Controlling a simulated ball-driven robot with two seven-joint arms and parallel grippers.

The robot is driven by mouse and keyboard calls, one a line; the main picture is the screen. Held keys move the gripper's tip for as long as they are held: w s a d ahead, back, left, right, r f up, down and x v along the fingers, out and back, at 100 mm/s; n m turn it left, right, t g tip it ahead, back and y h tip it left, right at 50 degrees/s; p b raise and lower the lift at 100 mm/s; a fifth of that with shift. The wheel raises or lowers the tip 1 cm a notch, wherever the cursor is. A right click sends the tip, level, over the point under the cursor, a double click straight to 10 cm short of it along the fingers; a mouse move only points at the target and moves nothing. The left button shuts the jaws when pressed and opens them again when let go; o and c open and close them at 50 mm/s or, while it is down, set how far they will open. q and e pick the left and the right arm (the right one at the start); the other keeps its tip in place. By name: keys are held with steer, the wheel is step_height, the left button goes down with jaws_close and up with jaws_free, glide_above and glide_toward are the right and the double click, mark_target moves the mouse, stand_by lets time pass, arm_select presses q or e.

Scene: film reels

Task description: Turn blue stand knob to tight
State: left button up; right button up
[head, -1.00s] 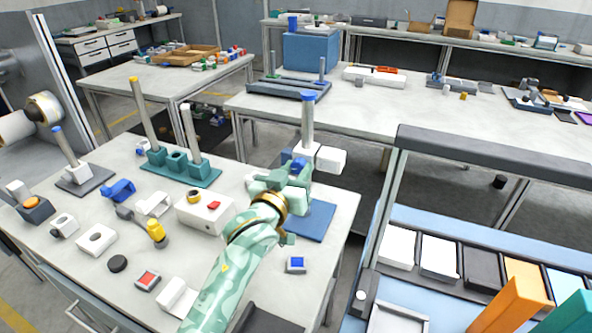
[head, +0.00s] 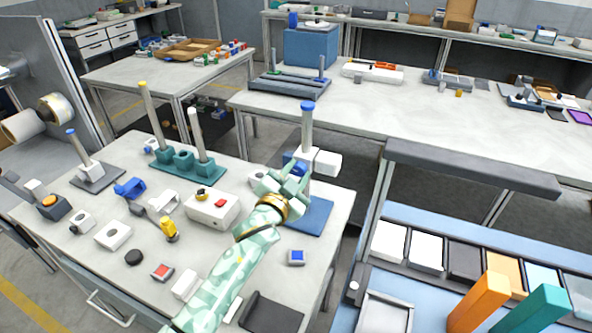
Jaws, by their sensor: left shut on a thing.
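The blue stand has a blue base plate (head: 312,214), an upright grey post with a blue cap (head: 307,107), and a white clamp block (head: 325,161) on the post. Its blue knob (head: 291,160) sticks out at the front left of the block. My left gripper (head: 292,174) is shut on the knob, and its fingers partly hide it. The knob's exact angle cannot be read. My right gripper is not in view.
A teal base (head: 190,168) with tall posts stands left of the blue stand. A white box with a red button (head: 212,207) is near my left arm. A small grey block with a blue top (head: 296,257) lies in front. A rack (head: 470,168) stands at the right.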

arm_select(q)
steer(key=shift+m, duration=0.6)
steer(key=o, duration=1)
steer(key=shift+s+a+p, duration=0.2)
steer(key=shift+s+p, duration=0.25)
steer(key=p+v, duration=0.3)
steer(key=v, duration=1.2)
steer(key=shift+s+p, duration=0.2)
steer(key=shift+p, duration=0.1)
